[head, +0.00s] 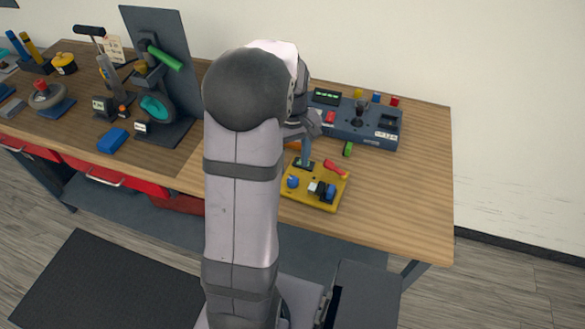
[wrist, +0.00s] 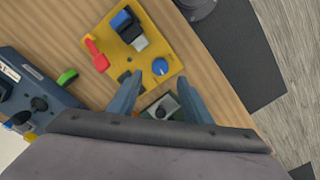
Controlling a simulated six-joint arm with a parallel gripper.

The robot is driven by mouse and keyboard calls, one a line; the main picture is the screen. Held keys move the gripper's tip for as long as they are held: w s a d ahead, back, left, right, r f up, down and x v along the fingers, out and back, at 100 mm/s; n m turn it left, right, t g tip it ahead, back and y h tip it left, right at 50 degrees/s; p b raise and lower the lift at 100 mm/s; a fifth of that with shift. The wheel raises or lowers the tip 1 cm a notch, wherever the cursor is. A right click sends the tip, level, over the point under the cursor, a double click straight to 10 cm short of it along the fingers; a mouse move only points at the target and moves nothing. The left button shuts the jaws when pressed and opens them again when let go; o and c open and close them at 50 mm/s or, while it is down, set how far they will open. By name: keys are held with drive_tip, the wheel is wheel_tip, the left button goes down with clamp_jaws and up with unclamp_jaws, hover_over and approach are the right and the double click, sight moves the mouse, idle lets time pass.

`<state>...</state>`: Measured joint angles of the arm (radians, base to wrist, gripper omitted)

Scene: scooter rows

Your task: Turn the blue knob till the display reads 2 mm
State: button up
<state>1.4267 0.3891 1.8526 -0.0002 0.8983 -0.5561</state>
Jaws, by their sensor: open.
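A yellow panel (head: 325,203) lies on the workbench right of my arm. Its blue knob (head: 293,182), with a pale mark, also shows in the wrist view (wrist: 160,66). A red lever (head: 336,169) and a blue-and-black switch block (wrist: 126,24) sit on the same panel. A small dark piece at the panel's edge (wrist: 131,78) may be its display; I cannot read any figures. My gripper (wrist: 157,92) is open, its two fingers apart near the panel's edge. The blue knob lies just beyond the fingertips, apparently not between them. Contact cannot be told.
A blue-grey control box (head: 365,128) with a joystick and a lit green display (head: 327,96) stands behind the panel. A green piece (head: 348,149) lies between them. A small grey box with a black knob (wrist: 160,110) shows between my fingers. The bench's right end is clear.

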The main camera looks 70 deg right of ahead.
sight(292, 179)
drive_tip(key=shift+r, duration=0.2)
drive_tip(key=shift+f+b, duration=0.35)
drive_tip(key=d+f+h+b, duration=0.1)
drive_tip(key=d+f+b, duration=0.1)
drive_tip(key=b, duration=0.4)
drive_tip(key=shift+w, duration=0.15)
drive_tip(key=r+n, duration=0.1)
drive_tip(key=n, duration=0.1)
drive_tip(key=r+n, duration=0.1)
drive_tip(key=n, duration=0.1)
drive_tip(key=shift+a+r, duration=0.3)
drive_tip(key=n, duration=0.1)
drive_tip(key=a+n, duration=0.1)
drive_tip(key=n, duration=0.1)
drive_tip(key=n+y, duration=0.1)
drive_tip(key=n, duration=0.1)
drive_tip(key=shift+a, duration=0.25)
drive_tip(key=shift+f+p, duration=0.8)
drive_tip(key=shift+f, duration=2.8)
